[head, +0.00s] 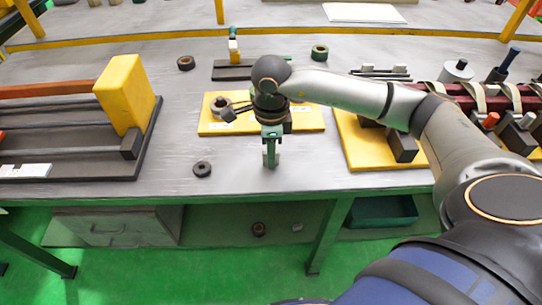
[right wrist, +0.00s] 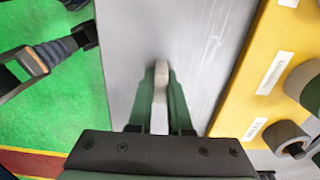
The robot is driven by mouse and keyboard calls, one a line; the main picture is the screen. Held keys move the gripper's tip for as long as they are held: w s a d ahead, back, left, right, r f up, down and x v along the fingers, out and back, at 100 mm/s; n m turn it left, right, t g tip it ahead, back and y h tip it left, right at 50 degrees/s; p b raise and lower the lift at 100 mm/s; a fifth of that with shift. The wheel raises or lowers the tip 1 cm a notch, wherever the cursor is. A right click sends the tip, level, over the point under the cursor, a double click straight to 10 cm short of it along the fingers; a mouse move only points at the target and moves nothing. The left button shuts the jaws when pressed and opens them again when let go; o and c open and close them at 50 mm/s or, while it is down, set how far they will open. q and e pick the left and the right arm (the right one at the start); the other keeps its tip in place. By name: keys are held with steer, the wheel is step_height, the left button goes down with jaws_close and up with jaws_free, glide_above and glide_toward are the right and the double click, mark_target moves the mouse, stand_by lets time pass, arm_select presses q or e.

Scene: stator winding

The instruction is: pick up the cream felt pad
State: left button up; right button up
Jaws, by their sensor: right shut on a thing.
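My right gripper (head: 270,155) points down near the front edge of the table, just in front of a yellow board. In the right wrist view its green fingers (right wrist: 160,100) are shut on the cream felt pad (right wrist: 160,80), which stands on edge between them as a narrow pale strip. The fingers hide most of the pad's faces. In the head view the pad is too small and covered to make out clearly. I cannot tell whether it touches the table. My left gripper is in neither view.
The yellow board (head: 213,127) with metal parts lies just behind my right gripper. A dark ring (head: 202,169) lies to its left. A tall yellow block (head: 124,95) stands on a dark base at left. Another yellow board (head: 352,150) with fixtures is at right. Bare grey table surrounds the gripper.

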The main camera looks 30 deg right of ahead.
jaws_close()
steer(key=shift+r, duration=0.15)
steer(key=shift+r, duration=0.25)
step_height(320, 180, up, 2)
steer(key=shift+r, duration=0.1)
steer(key=s+r+b, duration=0.1)
steer(key=s+r, duration=0.9)
steer(key=s, duration=0.4)
